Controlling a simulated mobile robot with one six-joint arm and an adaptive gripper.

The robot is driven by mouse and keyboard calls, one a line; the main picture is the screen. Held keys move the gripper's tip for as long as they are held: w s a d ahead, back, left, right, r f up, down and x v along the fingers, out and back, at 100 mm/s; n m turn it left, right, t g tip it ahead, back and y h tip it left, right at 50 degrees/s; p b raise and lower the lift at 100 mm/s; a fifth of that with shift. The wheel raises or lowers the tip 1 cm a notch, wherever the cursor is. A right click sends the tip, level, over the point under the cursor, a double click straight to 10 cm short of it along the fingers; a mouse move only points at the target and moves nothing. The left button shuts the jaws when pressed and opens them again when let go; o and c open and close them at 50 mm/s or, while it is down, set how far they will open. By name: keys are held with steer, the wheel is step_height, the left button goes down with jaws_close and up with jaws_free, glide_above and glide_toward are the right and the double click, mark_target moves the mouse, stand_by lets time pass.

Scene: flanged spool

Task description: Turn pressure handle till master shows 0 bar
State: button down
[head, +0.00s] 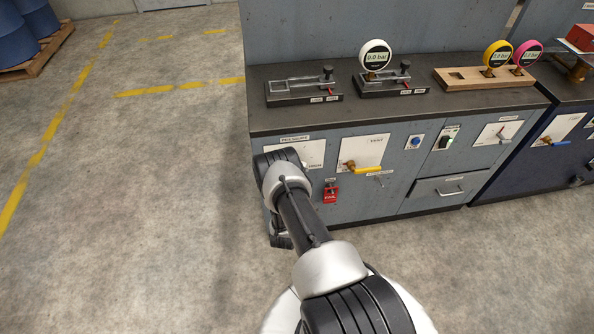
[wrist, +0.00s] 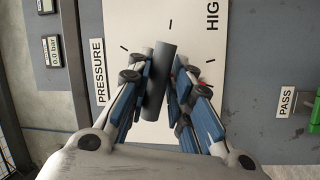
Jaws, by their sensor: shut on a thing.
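The pressure handle (wrist: 158,80) is a dark grey bar on a white plate (wrist: 225,60) marked PRESSURE and HIGH in the wrist view. My gripper (wrist: 162,76) is shut on this handle, with blue-padded fingers on both sides of it. The handle is tilted slightly in that view. In the head view my arm hides the handle and fingers, and part of the plate (head: 312,153) shows. A white round gauge (head: 375,55) on the bench reads 0.0 bar. A small display (wrist: 52,50) in the wrist view also reads 0.0 bar. I cannot tell which is labelled master.
A vent valve with a yellow lever (head: 368,170) is to the right of the pressure plate. A red tag (head: 330,194) hangs below. Yellow (head: 497,54) and magenta (head: 527,53) gauges stand in a wooden rack (head: 450,78).

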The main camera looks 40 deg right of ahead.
steer(key=shift+d+r, duration=0.1)
steer(key=shift+r, duration=0.05)
steer(key=c, duration=1.5)
jaws_free()
steer(key=v, duration=1.2)
